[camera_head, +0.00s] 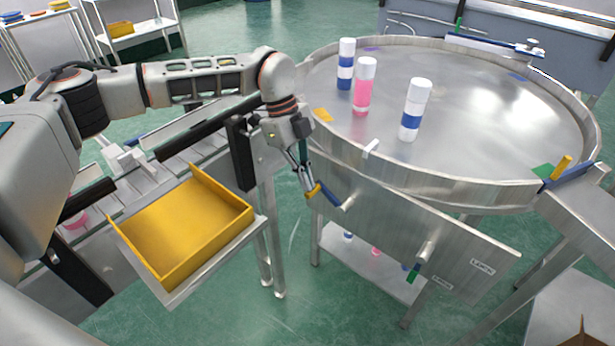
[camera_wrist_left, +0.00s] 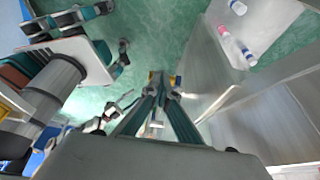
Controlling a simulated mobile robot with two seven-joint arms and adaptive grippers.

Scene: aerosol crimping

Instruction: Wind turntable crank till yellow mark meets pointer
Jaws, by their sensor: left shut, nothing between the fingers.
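The round steel turntable (camera_head: 470,120) fills the right of the head view. A flat yellow mark (camera_head: 322,115) lies near its left front edge. A white pointer-like tab (camera_head: 370,148) stands on the front rim, to the right of the yellow mark and apart from it. Below the rim, a crank with a blue arm (camera_head: 328,195) and a yellow knob (camera_head: 313,190) sits on the front panel. My left gripper (camera_head: 304,178) points down at the knob, its fingers shut and empty. Whether they touch the knob is unclear. In the left wrist view the fingertips (camera_wrist_left: 160,90) are close to the knob (camera_wrist_left: 155,76).
Two blue-and-white cans (camera_head: 411,112) and a pink can (camera_head: 364,88) stand on the turntable. A second crank with a green end (camera_head: 413,273) is on the panel's right. A yellow tray (camera_head: 185,235) stands left of the gripper. Green floor lies between.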

